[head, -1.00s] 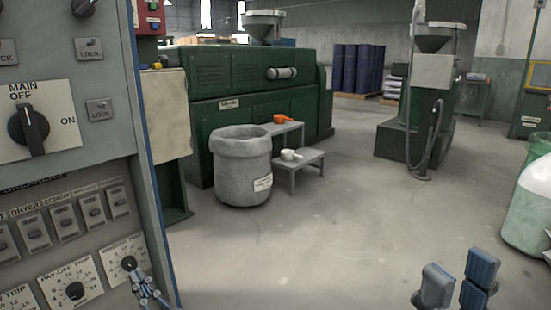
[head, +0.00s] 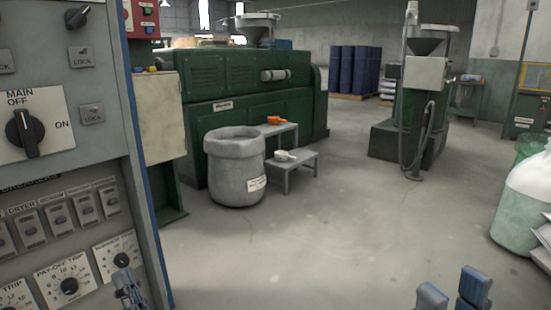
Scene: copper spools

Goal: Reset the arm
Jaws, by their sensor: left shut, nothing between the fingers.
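My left gripper (head: 125,286) is low in the head view, in front of the grey control panel (head: 100,150), just below the rightmost dial (head: 121,260). Its fingers are together with nothing between them. I cannot tell whether it touches the panel. My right gripper (head: 452,296) shows only its blue-grey fingertips at the bottom edge, right of the middle. They stand apart with a gap and nothing seen between them. The rest of the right arm is out of the picture.
A grey bin (head: 235,170) and a small step stand (head: 306,158) with an orange scoop (head: 274,120) and a white scoop (head: 284,156) stand by a green machine (head: 235,95). A large pale container (head: 520,215) is at right. The middle floor is clear.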

